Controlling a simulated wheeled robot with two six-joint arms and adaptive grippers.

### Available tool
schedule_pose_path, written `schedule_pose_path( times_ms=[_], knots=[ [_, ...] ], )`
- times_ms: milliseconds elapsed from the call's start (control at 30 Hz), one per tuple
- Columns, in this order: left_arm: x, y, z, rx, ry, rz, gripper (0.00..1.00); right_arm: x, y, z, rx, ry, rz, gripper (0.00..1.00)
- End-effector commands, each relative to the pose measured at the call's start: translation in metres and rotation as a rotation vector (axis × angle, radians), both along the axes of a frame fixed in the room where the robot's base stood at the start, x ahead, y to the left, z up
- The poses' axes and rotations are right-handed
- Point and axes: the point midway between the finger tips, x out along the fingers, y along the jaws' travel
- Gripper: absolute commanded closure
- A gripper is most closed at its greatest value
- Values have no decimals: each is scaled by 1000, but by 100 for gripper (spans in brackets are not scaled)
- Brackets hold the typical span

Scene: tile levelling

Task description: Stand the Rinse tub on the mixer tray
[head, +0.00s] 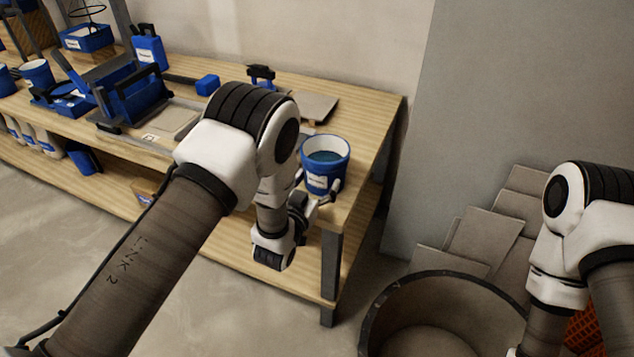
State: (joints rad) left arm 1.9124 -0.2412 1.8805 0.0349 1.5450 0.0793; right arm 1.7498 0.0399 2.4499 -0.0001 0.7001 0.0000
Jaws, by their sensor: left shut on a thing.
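The Rinse tub (325,171) is a blue round tub with a white inside, dark contents and a small white label too small to read. It is upright at the right end of the wooden bench. My left gripper (326,192) is shut on its near lower side. I cannot tell whether the tub touches the bench top. The likely mixer tray (86,40) is a blue, labelled tray at the far left back, with a wire whisk shape above it. My right arm shows at the right edge, but its gripper is out of view.
The bench (372,120) holds a blue rack (133,94), a blue jug (148,50), a grey tile (312,106) and another blue tub (36,72). A large round bin (375,317) stands at the lower right, before leaning tiles (485,236).

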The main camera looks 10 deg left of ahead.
Motion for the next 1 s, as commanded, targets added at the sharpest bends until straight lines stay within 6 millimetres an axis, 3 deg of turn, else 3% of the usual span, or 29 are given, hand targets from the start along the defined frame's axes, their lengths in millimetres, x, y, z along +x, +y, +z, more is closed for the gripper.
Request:
schedule_pose_path(
  times_ms=[200, 233, 300, 700, 1000],
  knots=[
    [0, 0, -2, -1, -3, 0, 88, 0, 0, -3, 0, 0, 0, 60],
    [0, 0, -3, 0, 0, 0, 16, 0, 0, -2, 0, 0, 0, 60],
    [0, 0, -2, 0, 0, 0, 0, 0, 0, -2, 0, 0, 0, 60],
    [-3, 1, -3, 0, 1, 0, 0, 0, 0, -4, 0, 0, 0, 60],
    [-60, 13, -4, 1, 3, 0, 0, 0, 0, 6, 0, 0, 0, 60]
  ],
)
